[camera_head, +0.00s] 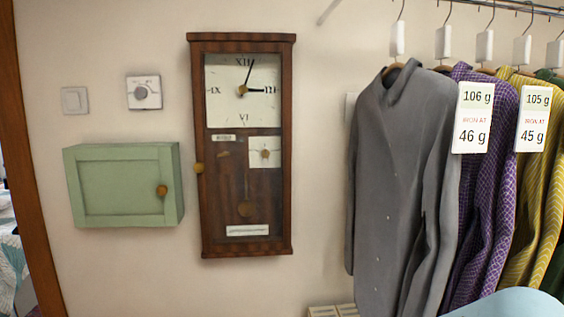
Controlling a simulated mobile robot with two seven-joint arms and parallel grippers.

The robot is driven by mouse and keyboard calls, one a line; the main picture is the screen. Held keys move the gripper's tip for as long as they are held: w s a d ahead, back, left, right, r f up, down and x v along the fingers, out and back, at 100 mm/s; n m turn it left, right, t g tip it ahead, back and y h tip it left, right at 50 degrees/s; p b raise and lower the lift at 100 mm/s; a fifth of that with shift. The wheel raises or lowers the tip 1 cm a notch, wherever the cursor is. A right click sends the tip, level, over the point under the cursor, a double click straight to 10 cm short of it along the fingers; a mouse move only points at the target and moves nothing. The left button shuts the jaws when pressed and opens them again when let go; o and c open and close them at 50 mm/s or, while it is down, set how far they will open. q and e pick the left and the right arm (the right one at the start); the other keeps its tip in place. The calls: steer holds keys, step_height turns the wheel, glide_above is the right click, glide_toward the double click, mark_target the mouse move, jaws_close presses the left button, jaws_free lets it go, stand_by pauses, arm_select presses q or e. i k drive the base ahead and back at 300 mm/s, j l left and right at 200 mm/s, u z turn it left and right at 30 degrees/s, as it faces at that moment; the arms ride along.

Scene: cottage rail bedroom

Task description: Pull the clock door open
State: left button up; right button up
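A tall wooden wall clock (243,243) hangs on the wall left of the middle of the head view. Its front is a glazed door (220,185) in a dark brown frame, and it looks closed. A brass knob (199,168) sits on the door's left edge. Behind the front show a white dial (229,107), a small white panel with a brass knob and a pendulum. Neither of my grippers shows in the head view.
A green wall cabinet (118,185) with a round knob hangs left of the clock, below a thermostat dial (144,93) and a switch (75,100). Right, a grey garment (395,190) and other tagged clothes hang from a rail. Bare wall separates clock and clothes.

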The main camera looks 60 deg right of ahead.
mark_target(197, 48)
steer(key=z, duration=1.55)
